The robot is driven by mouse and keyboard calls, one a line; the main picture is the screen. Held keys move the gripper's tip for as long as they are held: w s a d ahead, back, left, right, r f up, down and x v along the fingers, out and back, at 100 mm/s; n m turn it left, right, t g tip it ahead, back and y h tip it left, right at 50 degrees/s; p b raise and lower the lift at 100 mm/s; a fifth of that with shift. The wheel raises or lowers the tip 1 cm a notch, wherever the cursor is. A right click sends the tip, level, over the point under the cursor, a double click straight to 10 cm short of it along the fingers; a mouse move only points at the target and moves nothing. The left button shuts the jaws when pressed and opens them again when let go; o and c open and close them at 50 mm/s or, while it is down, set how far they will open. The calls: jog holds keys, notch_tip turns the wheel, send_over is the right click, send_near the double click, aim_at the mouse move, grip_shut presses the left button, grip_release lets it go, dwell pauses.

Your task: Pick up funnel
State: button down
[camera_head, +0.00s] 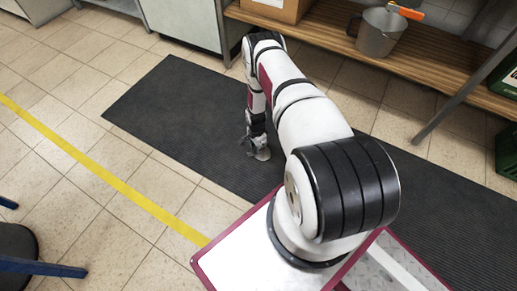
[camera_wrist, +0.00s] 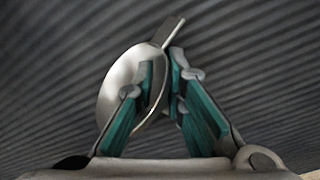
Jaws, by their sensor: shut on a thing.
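The funnel (camera_wrist: 121,79) is a shiny metal piece with a round wide mouth and a narrow stem. In the wrist view its stem points to the upper right, above the dark ribbed mat (camera_wrist: 255,60). My gripper (camera_wrist: 164,78) is shut on the funnel, with its teal-lined fingers on either side of the wall. In the head view my gripper (camera_head: 254,146) is low over the mat, and the funnel (camera_head: 263,154) shows small at its tips. I cannot tell whether the funnel touches the mat.
A wooden shelf (camera_head: 440,75) at the back holds a metal pitcher (camera_head: 380,33) and a cardboard box (camera_head: 277,8). Grey cabinets (camera_head: 183,20) stand at the back left. A dark seat (camera_head: 15,255) is at the lower left.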

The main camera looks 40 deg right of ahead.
jog(key=shift+r+p, duration=0.45)
jog(key=shift+r, duration=0.35)
notch_tip(320, 180, up, 2)
jog(key=shift+r+p, duration=0.1)
jog(key=shift+p, duration=0.6)
jog(key=s+a+p, duration=0.2)
jog(key=s, duration=0.3)
jog(key=s+a+p, duration=0.1)
jog(key=s+a, duration=0.1)
jog(key=s, duration=0.2)
jog(key=s+a+r+p, duration=0.1)
jog(key=s+a+p, duration=0.1)
jog(key=s, duration=0.3)
jog(key=shift+s+a+p, duration=0.3)
